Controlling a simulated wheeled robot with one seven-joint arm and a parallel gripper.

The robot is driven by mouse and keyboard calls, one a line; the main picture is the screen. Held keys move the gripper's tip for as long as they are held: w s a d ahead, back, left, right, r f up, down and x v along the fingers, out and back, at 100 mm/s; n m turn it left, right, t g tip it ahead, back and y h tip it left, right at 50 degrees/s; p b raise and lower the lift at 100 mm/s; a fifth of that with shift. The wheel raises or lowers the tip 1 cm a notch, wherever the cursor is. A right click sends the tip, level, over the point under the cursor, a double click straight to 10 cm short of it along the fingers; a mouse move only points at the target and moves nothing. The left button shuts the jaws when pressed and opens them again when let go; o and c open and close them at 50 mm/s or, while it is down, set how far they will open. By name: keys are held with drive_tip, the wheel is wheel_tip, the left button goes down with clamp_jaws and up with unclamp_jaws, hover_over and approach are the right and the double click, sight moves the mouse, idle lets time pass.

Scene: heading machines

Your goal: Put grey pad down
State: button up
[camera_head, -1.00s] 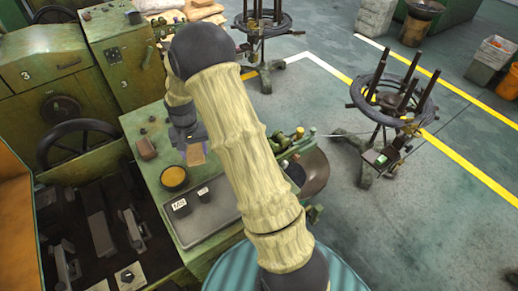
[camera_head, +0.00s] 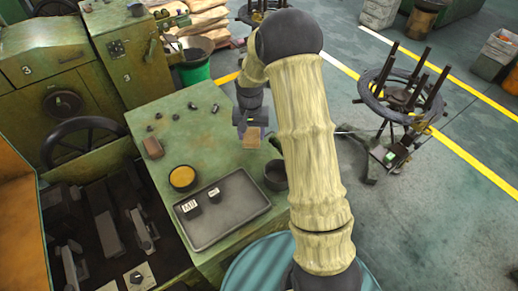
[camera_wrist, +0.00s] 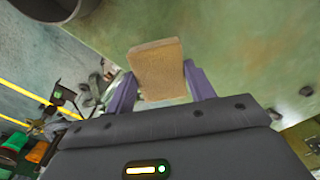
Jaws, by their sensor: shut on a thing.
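My gripper (camera_head: 252,124) is shut on a pad (camera_head: 252,138), which looks tan rather than grey. In the wrist view the pad (camera_wrist: 158,70) stands out between the two purple fingers of my gripper (camera_wrist: 159,78). The gripper holds it over the right part of the green bench top (camera_head: 215,135). I cannot tell for sure whether the pad touches the bench; it seems to be above it.
A dark cup (camera_head: 276,175) stands close to the right of the pad. A grey tray (camera_head: 236,216) holds two dark labelled blocks. A yellow-filled bowl (camera_head: 182,178) and a brown block (camera_head: 153,148) are on the left. The bench middle is clear.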

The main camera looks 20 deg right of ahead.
sight(252, 143)
idle(0.3)
drive_tip(key=shift+r+n, duration=0.55)
drive_tip(key=shift+n, duration=0.05)
wheel_tip(252, 143, up, 4)
drive_tip(key=n, duration=0.5)
drive_tip(key=shift+s+n, duration=0.1)
drive_tip(key=shift+n, duration=0.3)
drive_tip(key=shift+f+p, duration=1)
drive_tip(key=shift+f, duration=1.9)
drive_tip(key=shift+f+p, duration=0.75)
drive_tip(key=shift+f, duration=1.35)
